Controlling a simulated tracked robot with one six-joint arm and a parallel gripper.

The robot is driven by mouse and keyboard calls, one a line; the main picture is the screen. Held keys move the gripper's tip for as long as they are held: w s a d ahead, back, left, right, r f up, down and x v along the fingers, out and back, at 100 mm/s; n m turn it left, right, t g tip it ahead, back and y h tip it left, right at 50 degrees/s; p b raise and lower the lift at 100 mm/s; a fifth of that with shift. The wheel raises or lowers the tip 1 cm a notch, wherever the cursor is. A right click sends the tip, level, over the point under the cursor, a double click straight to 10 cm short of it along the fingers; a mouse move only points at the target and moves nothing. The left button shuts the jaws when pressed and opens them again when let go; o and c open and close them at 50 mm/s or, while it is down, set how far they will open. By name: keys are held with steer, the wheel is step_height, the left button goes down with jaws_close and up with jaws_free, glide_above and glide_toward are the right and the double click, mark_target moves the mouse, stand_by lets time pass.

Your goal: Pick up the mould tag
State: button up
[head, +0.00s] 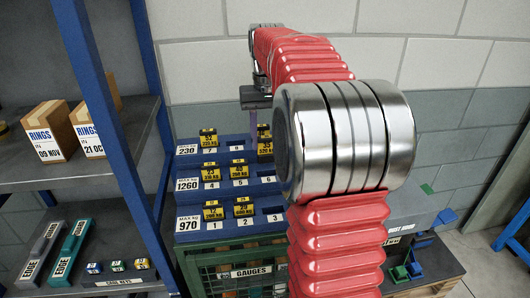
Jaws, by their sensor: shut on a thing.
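The blue stepped rack (256,185) bears several yellow mould tags with black print. One yellow mould tag (265,147), which seems to read 53 and 320 KG, is at the right of the top step. My gripper (260,128) reaches down to it from above and is shut on it. My arm hides part of the rack's right side. I cannot tell whether the tag is still seated in its slot. Another tag (208,138) stands above number 7. Two tags stand on the middle step and two on the bottom step.
A grey shelf unit with a blue post (104,115) stands at the left, holding ring boxes (46,130) and edge blocks (70,249). Under the rack is a green mesh crate (230,274) marked GAUGES. A low bench with a dust hood (402,230) is at the right.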

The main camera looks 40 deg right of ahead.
steer(key=shift+r, duration=1.4)
steer(key=shift+r, duration=0.95)
steer(key=shift+s, duration=0.1)
